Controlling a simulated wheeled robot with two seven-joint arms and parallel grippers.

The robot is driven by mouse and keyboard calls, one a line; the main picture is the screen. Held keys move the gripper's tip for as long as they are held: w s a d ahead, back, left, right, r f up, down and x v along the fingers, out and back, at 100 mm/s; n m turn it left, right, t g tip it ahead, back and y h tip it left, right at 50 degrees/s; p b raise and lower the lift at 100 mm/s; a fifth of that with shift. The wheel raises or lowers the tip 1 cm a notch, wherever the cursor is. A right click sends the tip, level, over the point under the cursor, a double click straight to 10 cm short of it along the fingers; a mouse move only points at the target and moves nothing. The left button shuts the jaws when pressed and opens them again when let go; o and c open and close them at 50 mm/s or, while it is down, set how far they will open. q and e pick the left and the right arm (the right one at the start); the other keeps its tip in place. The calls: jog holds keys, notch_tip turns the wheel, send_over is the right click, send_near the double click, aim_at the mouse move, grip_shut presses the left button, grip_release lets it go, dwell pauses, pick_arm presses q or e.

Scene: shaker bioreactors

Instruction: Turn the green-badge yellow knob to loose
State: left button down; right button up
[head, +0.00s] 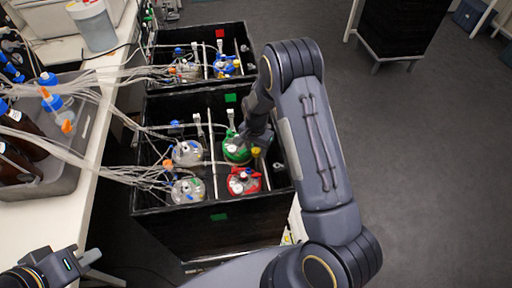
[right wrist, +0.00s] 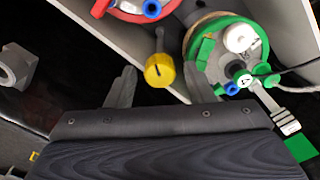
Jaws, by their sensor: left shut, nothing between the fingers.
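The yellow knob (head: 256,151) is on the right side of the front black box (head: 165,215), which carries green badges (head: 231,98). In the right wrist view the knob (right wrist: 160,71) faces the camera, with a small dark mark on its face. My right gripper (right wrist: 161,90) is open, its fingers spread left and right of the knob, apparently not touching it. In the head view my right gripper (head: 257,134) is over the box and partly hidden by the arm. My left gripper (head: 92,256) is shut and empty at the lower left.
Green-topped (head: 236,148), red-topped (head: 244,181) and clear-topped vessels (head: 187,190) stand in the front box beside the knob. A second box with a red badge (head: 220,33) stands behind. Tubes (head: 110,165) run from the left bench.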

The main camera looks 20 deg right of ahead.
jog(key=c, duration=0.9)
jog(key=shift+o, duration=0.2)
